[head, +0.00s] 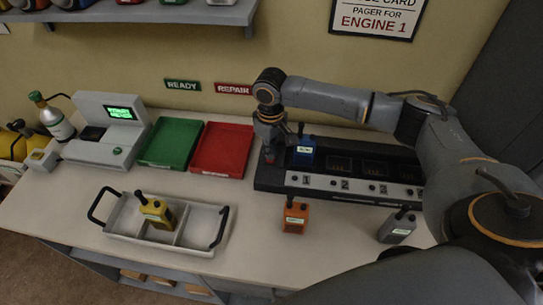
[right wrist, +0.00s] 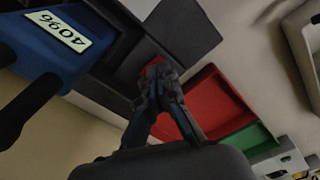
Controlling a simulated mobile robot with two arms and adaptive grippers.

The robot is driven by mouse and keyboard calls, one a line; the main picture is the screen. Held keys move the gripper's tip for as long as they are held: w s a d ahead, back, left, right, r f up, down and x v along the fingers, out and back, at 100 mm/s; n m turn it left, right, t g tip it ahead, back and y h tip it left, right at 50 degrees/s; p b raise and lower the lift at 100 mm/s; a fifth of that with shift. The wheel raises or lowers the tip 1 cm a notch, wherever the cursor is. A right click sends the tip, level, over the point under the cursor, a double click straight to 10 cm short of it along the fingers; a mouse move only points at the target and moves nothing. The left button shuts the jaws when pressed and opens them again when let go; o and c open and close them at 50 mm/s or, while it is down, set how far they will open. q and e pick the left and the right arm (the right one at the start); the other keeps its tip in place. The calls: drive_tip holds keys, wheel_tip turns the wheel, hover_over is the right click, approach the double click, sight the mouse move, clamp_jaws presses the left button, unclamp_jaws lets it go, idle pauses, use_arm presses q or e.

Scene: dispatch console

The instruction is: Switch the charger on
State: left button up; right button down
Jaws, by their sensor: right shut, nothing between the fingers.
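The charger (head: 340,185) is a long dark box with a pale numbered front strip, at the right of the counter. A small red part (right wrist: 154,62), which looks like a switch, sits at the charger's left end. My right gripper (head: 269,148) is shut and empty, pointing down over that end. In the right wrist view its fingertips (right wrist: 158,78) are right by the red part; I cannot tell whether they touch. My left gripper is not in view.
A red tray (head: 222,150) and a green tray (head: 172,142) lie left of the charger. A white carrier (head: 190,225) holds a yellow radio (head: 157,212). An orange radio (head: 295,217) and a grey radio (head: 397,227) stand in front of the charger.

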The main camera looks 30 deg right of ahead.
drive_tip(key=shift+f, duration=0.85)
idle(0.3)
wheel_tip(320, 180, up, 7)
drive_tip(key=p, duration=0.8)
drive_tip(key=shift+r, duration=0.1)
idle(0.5)
